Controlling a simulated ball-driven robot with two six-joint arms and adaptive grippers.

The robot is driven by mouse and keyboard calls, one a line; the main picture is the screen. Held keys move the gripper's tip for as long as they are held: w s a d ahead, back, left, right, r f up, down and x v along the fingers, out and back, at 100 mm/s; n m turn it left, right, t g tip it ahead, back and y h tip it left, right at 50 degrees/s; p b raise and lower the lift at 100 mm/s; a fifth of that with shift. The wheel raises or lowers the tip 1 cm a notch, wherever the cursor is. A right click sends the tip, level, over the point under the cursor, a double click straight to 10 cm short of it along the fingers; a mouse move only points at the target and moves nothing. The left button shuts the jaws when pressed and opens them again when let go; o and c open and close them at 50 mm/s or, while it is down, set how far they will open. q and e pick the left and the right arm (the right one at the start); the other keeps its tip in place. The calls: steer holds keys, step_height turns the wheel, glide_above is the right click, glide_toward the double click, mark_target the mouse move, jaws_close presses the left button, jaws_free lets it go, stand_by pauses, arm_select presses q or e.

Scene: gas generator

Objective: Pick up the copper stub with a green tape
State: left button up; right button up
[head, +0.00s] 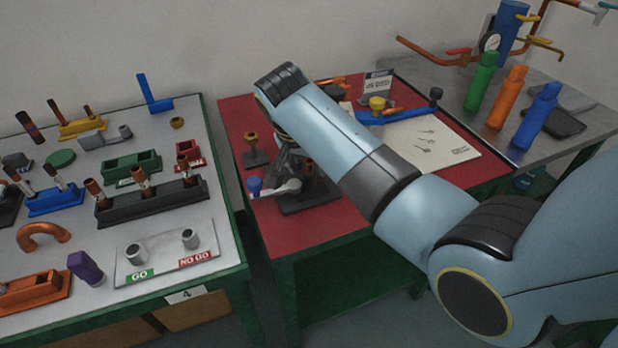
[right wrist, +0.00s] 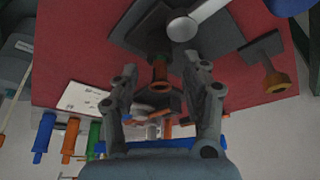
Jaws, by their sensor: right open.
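A short copper stub (head: 308,168) stands upright in a dark fixture (head: 312,203) on the red table, partly hidden behind my right gripper. In the right wrist view the copper stub (right wrist: 160,70) has an orange rim and shows between the two fingers. My right gripper (head: 290,165) is open, pointing down at the fixture. In the right wrist view the right gripper (right wrist: 160,80) has a finger on each side of the stub, with no clear contact. My left gripper is not in view.
A grey lever (head: 285,187) and a blue knob (head: 254,187) sit close to the gripper. A yellow-topped stand (head: 251,142) is just left. The left table (head: 215,215) holds a black rack (head: 150,205) with several copper stubs. Coloured bottles (head: 508,97) stand at the right.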

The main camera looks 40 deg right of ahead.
steer(key=shift+r, duration=0.1)
jaws_close()
